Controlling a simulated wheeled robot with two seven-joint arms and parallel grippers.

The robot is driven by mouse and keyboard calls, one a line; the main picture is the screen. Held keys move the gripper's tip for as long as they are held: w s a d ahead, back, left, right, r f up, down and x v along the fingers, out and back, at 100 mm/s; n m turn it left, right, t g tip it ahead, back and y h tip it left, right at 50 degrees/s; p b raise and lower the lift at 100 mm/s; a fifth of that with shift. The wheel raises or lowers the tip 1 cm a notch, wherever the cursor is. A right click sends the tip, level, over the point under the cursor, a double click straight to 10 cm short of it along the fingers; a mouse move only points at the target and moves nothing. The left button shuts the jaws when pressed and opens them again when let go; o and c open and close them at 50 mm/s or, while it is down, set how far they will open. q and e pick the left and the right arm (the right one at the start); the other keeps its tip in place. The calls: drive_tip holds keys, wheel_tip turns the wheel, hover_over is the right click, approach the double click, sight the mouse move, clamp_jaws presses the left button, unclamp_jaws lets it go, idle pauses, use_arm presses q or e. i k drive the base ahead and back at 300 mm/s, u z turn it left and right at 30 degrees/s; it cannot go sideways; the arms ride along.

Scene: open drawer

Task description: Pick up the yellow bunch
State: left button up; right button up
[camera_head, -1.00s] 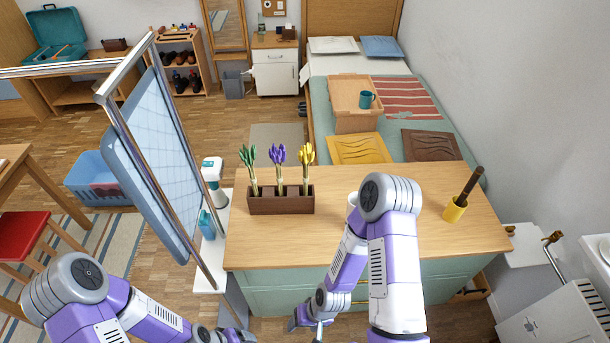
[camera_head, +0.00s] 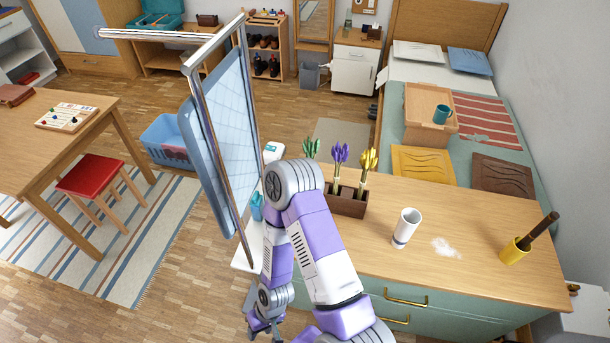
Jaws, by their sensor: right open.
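The yellow bunch (camera_head: 369,161) stands upright at the right end of a brown planter box (camera_head: 350,206) on the wooden counter. A purple bunch (camera_head: 341,154) stands in the middle of the box and a green bunch (camera_head: 311,149) at its left. My right arm covers the left part of the box. My right gripper (camera_head: 263,330) is open, pointing down in front of the counter, below its top and well away from the yellow bunch. It is small and partly cut off at the bottom edge. My left gripper is not in view.
A white cup (camera_head: 406,228), a white spill (camera_head: 446,247) and a yellow pot (camera_head: 515,250) holding a dark brush are on the counter. A metal-framed panel (camera_head: 222,140) stands left of my arm. Drawers with brass handles (camera_head: 406,297) form the counter's front.

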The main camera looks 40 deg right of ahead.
sight(367, 160)
drive_tip(key=u, duration=0.25)
drive_tip(key=k, duration=0.8)
drive_tip(key=z, duration=0.95)
drive_tip(key=i, duration=0.2)
drive_tip(key=z, duration=0.15)
